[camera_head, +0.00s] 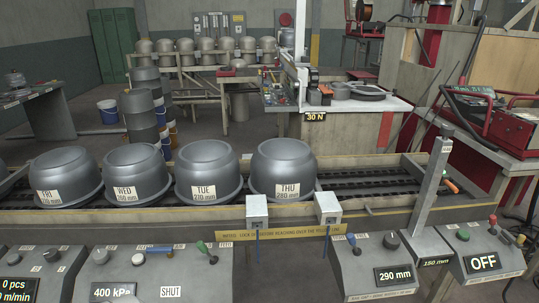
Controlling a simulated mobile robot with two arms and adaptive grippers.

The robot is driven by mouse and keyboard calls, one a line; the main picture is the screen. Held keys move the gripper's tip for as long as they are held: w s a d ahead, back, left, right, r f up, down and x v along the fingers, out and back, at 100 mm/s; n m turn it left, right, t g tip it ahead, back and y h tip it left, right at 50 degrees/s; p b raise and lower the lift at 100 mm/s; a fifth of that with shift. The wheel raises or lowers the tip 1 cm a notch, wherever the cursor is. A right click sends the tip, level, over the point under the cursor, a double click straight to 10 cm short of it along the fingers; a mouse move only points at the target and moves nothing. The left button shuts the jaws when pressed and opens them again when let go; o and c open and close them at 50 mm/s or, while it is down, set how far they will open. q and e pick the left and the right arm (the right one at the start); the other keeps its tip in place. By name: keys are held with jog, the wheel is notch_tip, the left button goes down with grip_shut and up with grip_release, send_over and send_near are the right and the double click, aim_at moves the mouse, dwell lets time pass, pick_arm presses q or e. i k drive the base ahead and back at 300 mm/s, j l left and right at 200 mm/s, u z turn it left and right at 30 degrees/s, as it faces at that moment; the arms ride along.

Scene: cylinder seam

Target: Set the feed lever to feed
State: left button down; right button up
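Several levers stand on the grey control boxes along the front, and I cannot read which one is the feed lever. A red-knobbed lever (493,221) and a yellow-knobbed lever (519,240) are on the box with the OFF display (483,263). Neither of my grippers is in view.
Grey cylinder parts labelled FRI (63,176), WED (136,173), TUE (207,170) and THU (284,167) stand on the conveyor behind the boxes. A grey post (431,188) rises at right. Two small grey boxes (257,208) (327,206) stand on the front rail.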

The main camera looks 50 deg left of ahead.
aim_at(201, 246)
jog(key=u, duration=2)
